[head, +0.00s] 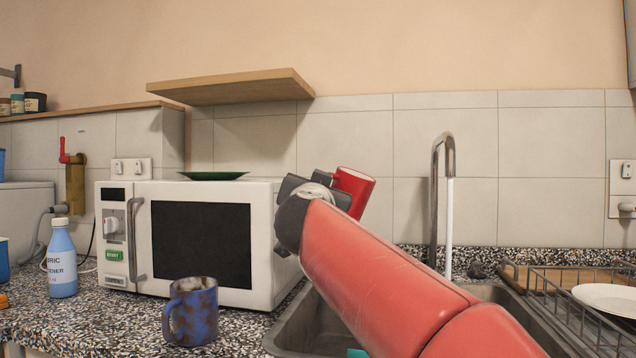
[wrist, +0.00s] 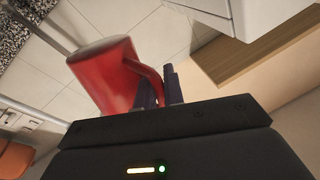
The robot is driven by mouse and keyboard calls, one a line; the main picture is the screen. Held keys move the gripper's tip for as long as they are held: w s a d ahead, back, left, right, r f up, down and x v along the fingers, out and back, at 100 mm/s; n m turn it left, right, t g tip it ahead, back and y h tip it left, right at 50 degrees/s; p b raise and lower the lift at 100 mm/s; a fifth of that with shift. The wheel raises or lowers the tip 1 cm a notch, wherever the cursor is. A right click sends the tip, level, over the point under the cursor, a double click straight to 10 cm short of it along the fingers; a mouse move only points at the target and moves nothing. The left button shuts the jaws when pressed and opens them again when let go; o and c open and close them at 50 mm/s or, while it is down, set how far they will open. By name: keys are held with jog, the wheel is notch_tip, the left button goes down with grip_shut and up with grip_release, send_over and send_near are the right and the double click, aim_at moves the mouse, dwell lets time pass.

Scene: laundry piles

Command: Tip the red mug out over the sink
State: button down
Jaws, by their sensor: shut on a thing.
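The red mug (head: 355,187) is held in the air above the sink (head: 296,326), left of the tap, leaning somewhat in the head view. Its inside is not visible. My gripper (head: 322,188) is to the left of the mug, partly hidden by my arm. In the wrist view, the two dark fingers of my gripper (wrist: 160,88) are shut on the handle of the red mug (wrist: 104,72). My arm hides much of the sink basin.
The tap (head: 437,190) has a white stream below its spout. A white microwave (head: 270,290) and a blue-brown mug (head: 194,312) stand left of the sink. A wooden shelf (head: 230,88) hangs above. A dish rack (head: 560,310) with a white plate is at right.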

notch_tip(320, 180, down, 12)
jog(key=d+m+t+h+b, duration=0.1)
jog(key=m+h+b, duration=0.4)
jog(key=m, duration=0.6)
jog(key=shift+s+d+r, duration=0.15)
jog(key=shift+s+r, duration=0.05)
jog(key=shift+s, duration=0.2)
dwell(2.0)
jog(key=shift+s+d+f+m+h+b, duration=0.15)
jog(key=shift+m+h+b, duration=0.15)
jog(key=shift+m+b, duration=0.2)
jog(key=shift+d+r+m+h+b, duration=0.1)
jog(key=shift+m+h+b, duration=0.2)
jog(key=shift+m+b, duration=0.2)
jog(key=shift+s+d+r+m+g+h+b, duration=0.2)
jog(key=shift+s+d+m+g+h+b, duration=0.25)
jog(key=shift+m+h+b, duration=0.75)
jog(key=shift+s+d+r+m+g+h+b, duration=0.2)
jog(key=shift+d+m+g+h+b, duration=0.3)
jog(key=shift+m, duration=1.3)
jog(key=shift+s+d+r+m+g+h+b, duration=0.25)
jog(key=shift+d+m+h+b, duration=0.5)
jog(key=shift+m, duration=0.75)
jog(key=shift+s+a, duration=0.1)
jog(key=shift+a, duration=0.05)
